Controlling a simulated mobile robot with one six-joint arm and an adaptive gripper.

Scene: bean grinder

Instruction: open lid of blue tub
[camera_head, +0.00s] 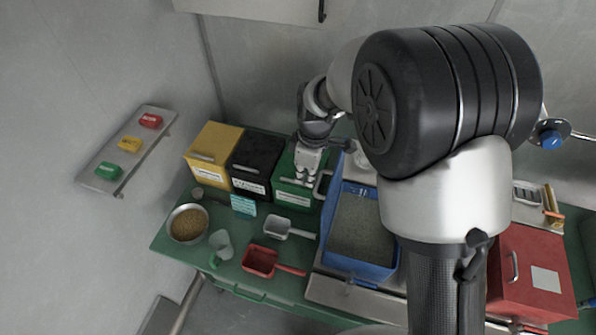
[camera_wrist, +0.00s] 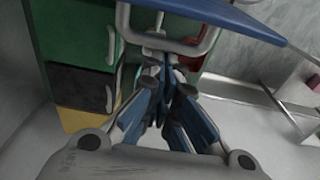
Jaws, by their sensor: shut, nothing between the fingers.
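The blue tub (camera_head: 362,266) stands right of the green bin, with its top uncovered and grey-green grainy contents showing. A thin blue panel (camera_head: 333,184), seen nearly edge-on, rises along its back left side and looks like its lid. A grey loop handle (camera_head: 321,185) sticks out from it. The wrist view shows the panel (camera_wrist: 235,18) across the top, with the handle (camera_wrist: 190,48) below. My gripper (camera_head: 305,178) is shut and empty, over the green bin, left of the handle. In the wrist view its fingers (camera_wrist: 168,92) are close to the handle; I cannot tell whether they touch.
Yellow (camera_head: 213,148), black (camera_head: 251,162) and green (camera_head: 293,189) bins stand in a row. A bowl of beans (camera_head: 188,224), a white scoop (camera_head: 277,227) and a red scoop (camera_head: 260,262) lie in front. A red box (camera_head: 530,275) stands right. My arm covers the tub's right side.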

